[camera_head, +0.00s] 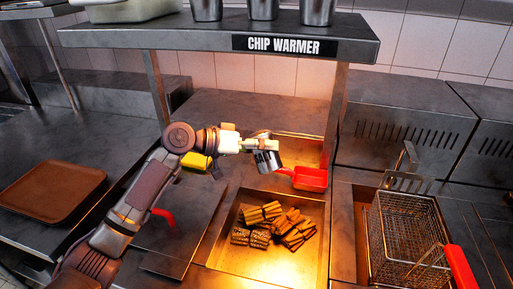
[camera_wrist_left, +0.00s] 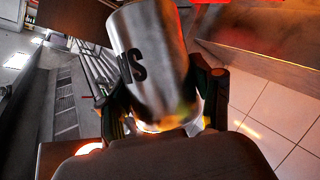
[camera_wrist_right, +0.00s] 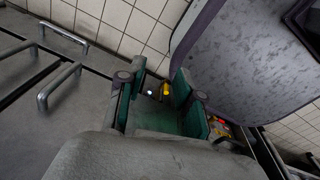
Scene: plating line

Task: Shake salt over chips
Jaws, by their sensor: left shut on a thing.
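My left gripper (camera_head: 245,144) is shut on a metal salt shaker (camera_head: 266,158) and holds it above the back of the chip warmer tray. The shaker is tilted in the head view. In the left wrist view the shaker (camera_wrist_left: 152,60) is a silver cylinder with dark letters between the fingers. The chips (camera_head: 275,224) lie in several bundles in the lit metal tray (camera_head: 230,252), in front of and below the shaker. My right gripper is out of the head view. In the right wrist view my right gripper (camera_wrist_right: 160,95) is open, with nothing between its green-padded fingers.
A red scoop (camera_head: 309,179) lies behind the chips. A wire fry basket (camera_head: 408,235) with a red handle stands at right. A brown tray (camera_head: 52,190) lies on the left counter. The chip warmer shelf (camera_head: 180,35) overhangs the back, carrying metal cups.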

